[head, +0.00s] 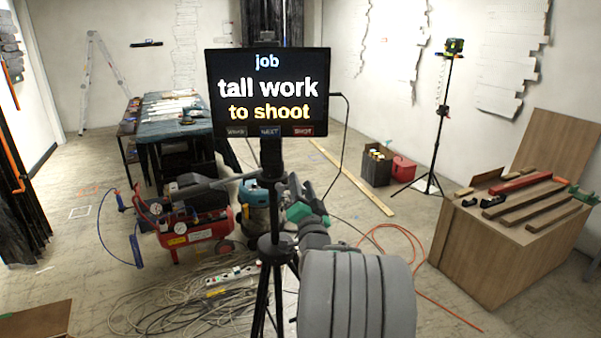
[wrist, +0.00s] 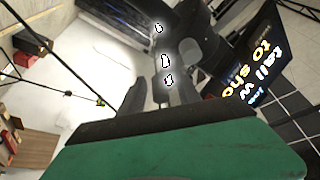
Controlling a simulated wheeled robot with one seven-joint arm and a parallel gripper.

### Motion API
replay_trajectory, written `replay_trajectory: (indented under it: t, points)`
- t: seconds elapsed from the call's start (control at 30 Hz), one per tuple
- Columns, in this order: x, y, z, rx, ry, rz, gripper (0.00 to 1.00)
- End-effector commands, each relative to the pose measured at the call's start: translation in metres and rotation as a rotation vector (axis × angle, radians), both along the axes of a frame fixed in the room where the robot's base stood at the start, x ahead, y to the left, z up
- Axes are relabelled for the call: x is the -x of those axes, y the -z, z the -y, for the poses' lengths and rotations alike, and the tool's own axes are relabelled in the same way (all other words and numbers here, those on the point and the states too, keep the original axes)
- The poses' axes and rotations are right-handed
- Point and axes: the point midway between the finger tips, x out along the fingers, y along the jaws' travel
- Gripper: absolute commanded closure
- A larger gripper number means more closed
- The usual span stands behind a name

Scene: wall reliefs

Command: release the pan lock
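A black tripod (head: 277,245) stands in front of me and carries a dark screen (head: 267,92) reading "job tall work to shoot". The head of the tripod (head: 271,158) is below the screen, and I cannot clearly pick out the pan lock on it. My green and dark gripper (head: 296,200) is just right of the tripod's column, below the screen. In the wrist view a green part of my gripper with a black edge fills the bottom. Beyond it are dark tripod parts (wrist: 205,48) with bright outlined glints and the tilted screen (wrist: 255,62). The finger gap is hidden.
A red compressor (head: 190,230) and coiled cables (head: 185,305) lie on the floor at left. A dark-covered table (head: 175,128) stands behind. A wooden crate (head: 500,250) with timber is at right, near a thin laser stand (head: 440,120). Floor between is partly clear.

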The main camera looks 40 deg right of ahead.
Motion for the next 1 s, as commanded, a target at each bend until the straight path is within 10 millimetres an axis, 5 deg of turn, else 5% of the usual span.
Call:
replay_trajectory:
  t: [0.37,0.83,1.0]
  points:
    - [-0.013,-0.0039,0.0075,0.001,0.0,-0.001,0.6]
    - [-0.0129,-0.0039,0.0073,0.001,0.001,-0.002,0.98]
    - [-0.013,-0.0033,0.0071,0.0,0.0,-0.002,1.0]
